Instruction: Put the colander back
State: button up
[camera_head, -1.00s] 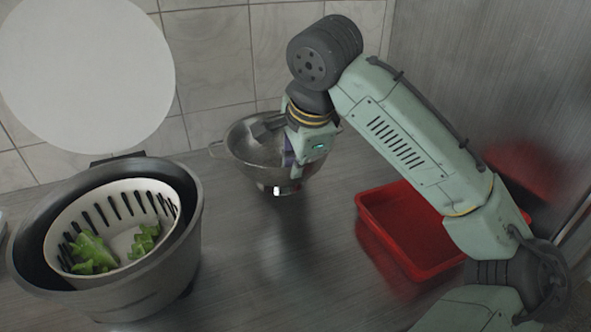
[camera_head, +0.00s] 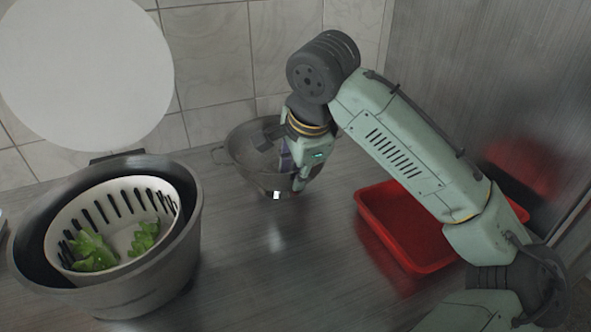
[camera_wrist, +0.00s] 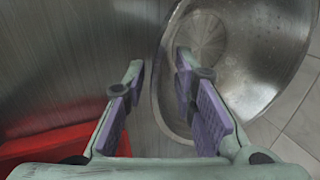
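The colander (camera_head: 243,150) is a round metal bowl at the back of the counter, near the tiled wall; it looks upright and on or very near the counter. It also shows in the wrist view (camera_wrist: 262,50), filling the upper right. My gripper (camera_wrist: 160,70) is open, with one purple-padded finger over the bowl's inside and the other outside it. The near rim runs between the fingers, with visible gaps. In the head view my gripper (camera_head: 294,172) is at the colander's right side and hides part of it.
A large grey pot (camera_head: 190,235) stands at the left, holding a white slotted basket (camera_head: 128,188) with green leafy pieces (camera_head: 95,252). A red tray (camera_head: 400,262) lies on the right, below my arm. The middle front of the metal counter is clear.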

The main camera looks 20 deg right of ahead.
jog(key=b+v, duration=0.2)
jog(key=v, duration=1)
jog(key=shift+r, duration=0.1)
dwell(1.1)
